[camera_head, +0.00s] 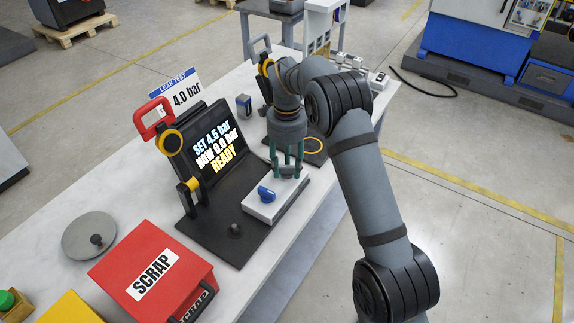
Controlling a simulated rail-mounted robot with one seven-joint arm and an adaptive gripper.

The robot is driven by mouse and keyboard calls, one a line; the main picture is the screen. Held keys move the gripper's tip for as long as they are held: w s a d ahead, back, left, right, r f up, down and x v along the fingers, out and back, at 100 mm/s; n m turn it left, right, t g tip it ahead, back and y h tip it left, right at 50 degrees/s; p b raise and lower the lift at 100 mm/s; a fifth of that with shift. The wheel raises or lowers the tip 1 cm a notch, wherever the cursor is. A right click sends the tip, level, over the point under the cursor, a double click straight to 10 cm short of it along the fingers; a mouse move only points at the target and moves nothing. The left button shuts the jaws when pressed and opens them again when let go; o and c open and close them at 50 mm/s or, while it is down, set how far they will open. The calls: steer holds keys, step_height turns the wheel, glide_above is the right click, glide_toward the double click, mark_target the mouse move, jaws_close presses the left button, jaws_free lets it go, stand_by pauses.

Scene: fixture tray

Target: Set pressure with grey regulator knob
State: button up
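My gripper (287,167) points down over the far end of a white box (270,209) on the black fixture tray (203,232). Its dark green fingers stand apart around a small grey part, which seems to be the grey regulator knob (288,172). The fingers mostly hide this knob, and I cannot tell whether they touch it. A blue knob (266,194) sits nearer on the same box. The black display (215,148) reads "SET 4.5 bar", "NOW 0.0 bar", "READY". A sign (181,95) behind it reads "LEAK TEST" and "4.0 bar".
A red-handled clamp (152,119) stands at the display's left. A red SCRAP box (150,272), a round grey plate (89,236) and a yellow box (68,309) are on the table's near left. Another fixture with a yellow ring (313,145) is behind my gripper.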

steer(key=shift+c, duration=0.5)
jaws_close()
